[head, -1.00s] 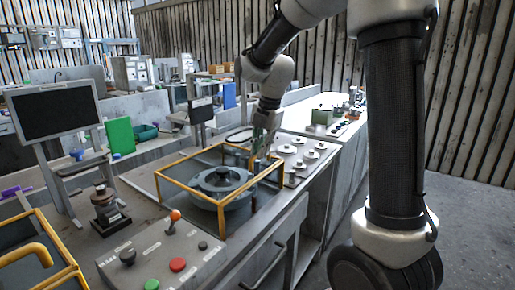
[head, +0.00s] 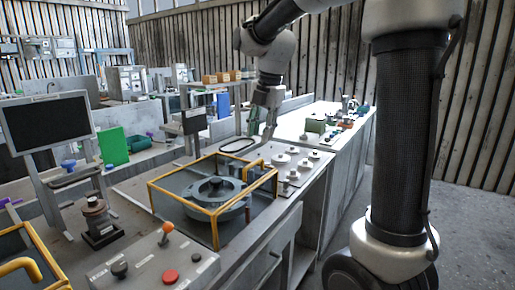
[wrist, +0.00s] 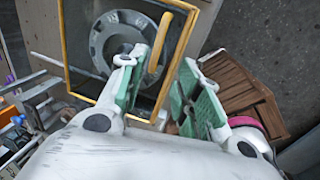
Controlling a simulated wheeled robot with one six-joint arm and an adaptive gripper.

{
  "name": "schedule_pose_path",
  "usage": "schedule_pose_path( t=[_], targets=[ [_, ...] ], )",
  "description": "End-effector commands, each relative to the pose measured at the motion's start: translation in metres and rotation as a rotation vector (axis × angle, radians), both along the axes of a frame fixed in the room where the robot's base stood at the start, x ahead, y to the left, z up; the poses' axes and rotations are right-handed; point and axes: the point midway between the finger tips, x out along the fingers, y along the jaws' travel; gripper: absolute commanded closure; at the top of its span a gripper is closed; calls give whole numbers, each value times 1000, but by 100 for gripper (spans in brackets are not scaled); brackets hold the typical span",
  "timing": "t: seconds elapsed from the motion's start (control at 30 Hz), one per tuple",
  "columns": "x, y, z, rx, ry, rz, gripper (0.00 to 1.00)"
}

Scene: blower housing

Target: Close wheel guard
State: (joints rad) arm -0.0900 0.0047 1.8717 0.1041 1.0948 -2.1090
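The wheel guard (head: 182,202) is a yellow-edged box with see-through sides around a grey round wheel (head: 216,188) on the bench. Its top frame looks level, and a yellow bar handle (head: 262,164) rises at its right side. In the wrist view the guard's yellow frame (wrist: 66,62), the wheel (wrist: 97,42) and the handle (wrist: 160,44) show beyond my fingers. My gripper (head: 266,132) hangs above and behind the guard's far right corner. In the wrist view my gripper (wrist: 164,62) is open, its green-padded fingers apart with nothing between them; the handle appears beyond them.
A control box (head: 160,268) with an orange-topped lever and red button stands in front. Another yellow-framed guard (head: 40,245) is at lower left. A plate with several round knobs (head: 290,160) lies right of the guard. A monitor (head: 46,122) stands at left.

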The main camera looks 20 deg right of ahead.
Motion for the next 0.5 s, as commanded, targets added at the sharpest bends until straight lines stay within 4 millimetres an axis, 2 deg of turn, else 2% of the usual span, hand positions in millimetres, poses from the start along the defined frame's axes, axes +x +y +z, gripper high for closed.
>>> schedule_pose_path(
  t=[0.1,0.2,0.5],
  targets=[
    [-3,-2,17,0,-1,0,66],
    [-4,-3,24,0,-1,0,66],
    [-5,-3,27,0,1,0,66]
  ],
)
